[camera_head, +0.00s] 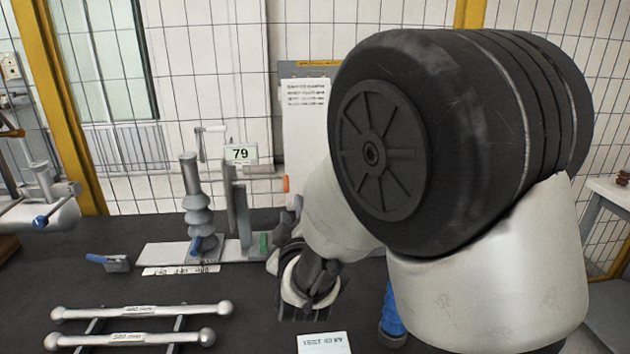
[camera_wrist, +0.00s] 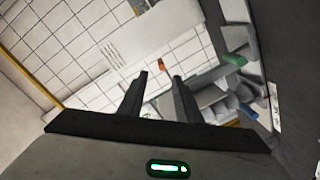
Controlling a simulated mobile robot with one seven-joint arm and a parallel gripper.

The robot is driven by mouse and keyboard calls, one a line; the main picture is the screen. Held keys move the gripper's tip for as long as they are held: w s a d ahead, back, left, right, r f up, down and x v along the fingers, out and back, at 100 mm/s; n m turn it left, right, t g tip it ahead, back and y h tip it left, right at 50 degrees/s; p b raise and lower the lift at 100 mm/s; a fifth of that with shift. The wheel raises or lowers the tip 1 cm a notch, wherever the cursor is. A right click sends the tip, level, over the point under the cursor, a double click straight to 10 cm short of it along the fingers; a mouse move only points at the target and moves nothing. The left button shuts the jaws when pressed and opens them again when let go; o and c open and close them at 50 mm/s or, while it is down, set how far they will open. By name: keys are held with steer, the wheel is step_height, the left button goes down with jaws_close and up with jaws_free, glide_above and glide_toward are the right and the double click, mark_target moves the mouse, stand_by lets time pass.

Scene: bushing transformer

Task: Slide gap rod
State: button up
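A grey stand with a ribbed insulator (camera_head: 196,207) stands on the dark table, beside an upright post (camera_head: 240,212). A horizontal grey rod (camera_head: 262,170) runs right from the upper part of the assembly, under the "79" card. An orange tip (camera_head: 286,184) shows below the rod's right end; whether it belongs to the rod is unclear. In the wrist view, a small orange piece (camera_wrist: 157,63) appears just beyond my gripper (camera_wrist: 160,77). My gripper's dark fingers are apart, with nothing seen held between them. In the head view, my arm hides the fingertips.
A green handle (camera_head: 264,243) and a blue handle (camera_head: 196,245) are at the stand's base. Two pale bars with ball ends (camera_head: 140,310) lie at front left. A white sign board (camera_head: 305,120) stands behind. A "test" label (camera_head: 323,343) lies in front.

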mark_target(286, 178)
steer(key=shift+n+t, duration=0.4)
steer(key=shift+t, duration=0.1)
steer(key=x, duration=1.1)
steer(key=a+f+x, duration=0.1)
steer(key=x, duration=0.5)
steer(key=shift+p, duration=0.3)
steer(key=shift+r, duration=0.1)
jaws_close()
